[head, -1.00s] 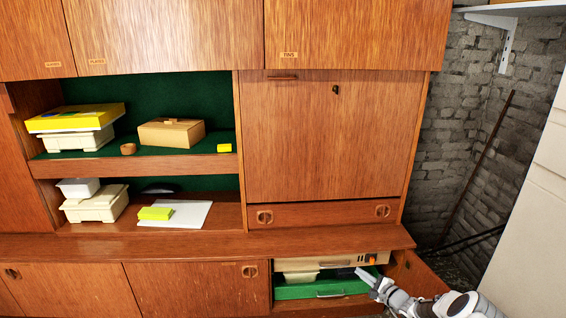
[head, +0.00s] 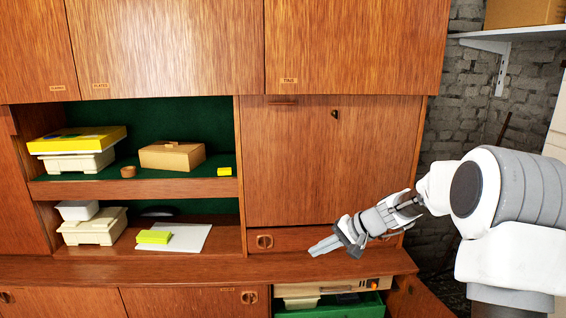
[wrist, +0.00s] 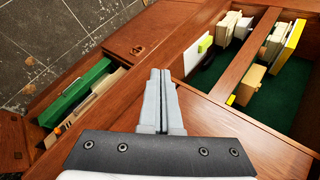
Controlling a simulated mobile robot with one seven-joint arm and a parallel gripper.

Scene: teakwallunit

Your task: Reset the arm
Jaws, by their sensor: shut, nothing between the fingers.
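My gripper (head: 326,246) is shut and empty. In the head view it hangs in front of the wall unit's narrow drawer (head: 290,239), above the ledge, with its fingers pointing left. In the wrist view the shut fingers (wrist: 157,95) show at the centre, pointing up the picture over the wood. My white and grey arm comes in from the right and hides part of the brick wall and the right end of the unit.
Below the ledge, a lower compartment holds a green drawer (head: 345,309) and a beige box with an orange part; its door (head: 415,298) stands open at right. Open shelves at left hold a cardboard box (head: 171,158), a yellow box (head: 78,140) and pale containers (head: 95,228).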

